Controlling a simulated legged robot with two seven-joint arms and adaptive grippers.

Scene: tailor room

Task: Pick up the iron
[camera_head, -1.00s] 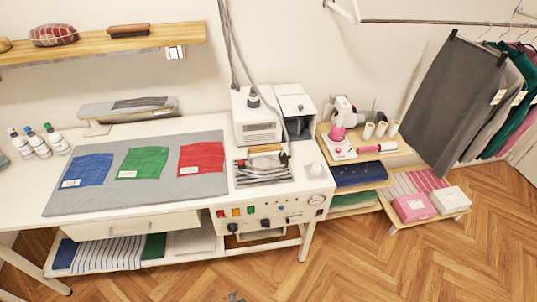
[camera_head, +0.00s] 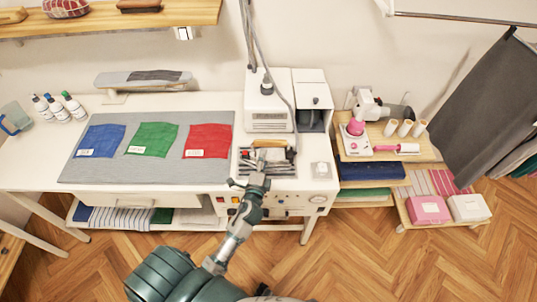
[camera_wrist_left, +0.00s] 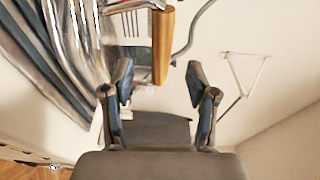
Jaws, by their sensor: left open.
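My left gripper (camera_head: 249,183) is just in front of the iron, near the table's front edge. Its two fingers are spread and empty, as the left wrist view (camera_wrist_left: 160,87) also shows. My right gripper is not seen.
A white steam unit (camera_head: 267,112) stands behind the iron. Red, green and blue cloths lie on the grey mat (camera_head: 145,177) to the left. A control panel (camera_head: 290,203) lines the table front.

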